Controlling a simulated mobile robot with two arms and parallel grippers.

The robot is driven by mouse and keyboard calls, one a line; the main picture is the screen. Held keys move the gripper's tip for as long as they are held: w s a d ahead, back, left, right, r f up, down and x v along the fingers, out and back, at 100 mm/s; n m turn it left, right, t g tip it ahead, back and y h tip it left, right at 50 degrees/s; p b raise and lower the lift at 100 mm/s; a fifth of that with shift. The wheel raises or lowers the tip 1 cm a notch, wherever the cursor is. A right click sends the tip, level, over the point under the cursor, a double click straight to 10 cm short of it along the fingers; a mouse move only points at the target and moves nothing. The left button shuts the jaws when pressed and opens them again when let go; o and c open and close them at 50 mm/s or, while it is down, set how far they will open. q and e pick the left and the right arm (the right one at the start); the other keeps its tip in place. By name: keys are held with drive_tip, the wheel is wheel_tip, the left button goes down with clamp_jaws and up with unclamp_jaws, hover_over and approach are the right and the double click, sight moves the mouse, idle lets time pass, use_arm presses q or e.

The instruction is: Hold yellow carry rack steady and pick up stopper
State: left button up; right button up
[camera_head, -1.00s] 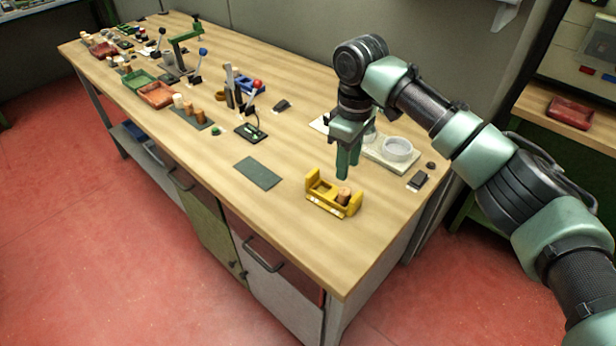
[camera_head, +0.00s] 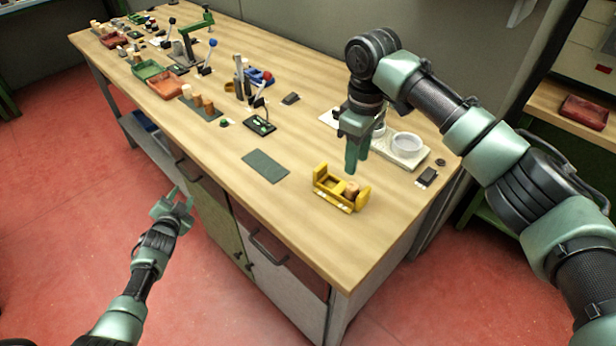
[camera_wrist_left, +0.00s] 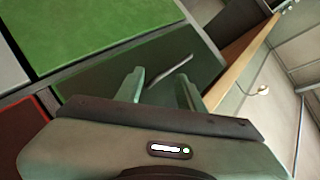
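The yellow carry rack (camera_head: 333,198) stands near the front right of the wooden workbench. One cork stopper (camera_head: 352,188) sits in its right part; the left part looks empty. My right gripper (camera_head: 355,160) points down just above and behind the rack, apart from it; its fingers look close together, and the gap between them is hard to judge. My left gripper (camera_head: 176,199) is out in front of the bench, over the red floor, far from the rack. In the left wrist view its two fingers (camera_wrist_left: 160,92) are spread with nothing between them.
A dark green mat (camera_head: 265,166) lies bare left of the rack. Corks (camera_head: 197,100) stand on a dark board farther left. A pale board with a round white dish (camera_head: 407,143) lies behind my right gripper. The bench front has drawers with handles (camera_head: 268,248).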

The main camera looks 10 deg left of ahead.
use_arm(q)
drive_tip(key=w+a+r+m+t+y, duration=0.1)
drive_tip(key=w+a+r+t, duration=0.15)
drive_tip(key=r, duration=0.75)
drive_tip(key=w+a+r+m+t, duration=0.1)
drive_tip(key=w+a+r, duration=0.15)
drive_tip(key=r, duration=0.65)
drive_tip(key=w+a+r+m+t+y, duration=0.1)
drive_tip(key=w+a+r+t, duration=0.15)
drive_tip(key=r, duration=0.75)
drive_tip(key=m+g+h, duration=0.4)
drive_tip(key=m+h, duration=1.1)
drive_tip(key=m, duration=1.7)
approach(326, 162)
drive_tip(key=w+r, duration=0.2)
drive_tip(key=w, duration=0.1)
drive_tip(key=shift+w+r, duration=0.3)
drive_tip(key=shift+w, duration=0.05)
drive_tip(key=f, duration=0.1)
drive_tip(key=s+d+f, duration=0.1)
drive_tip(key=shift+d+f, duration=0.25)
drive_tip(key=shift+d, duration=0.05)
drive_tip(key=shift+x, duration=3.95)
drive_tip(key=shift+f, duration=0.15)
clamp_jaws()
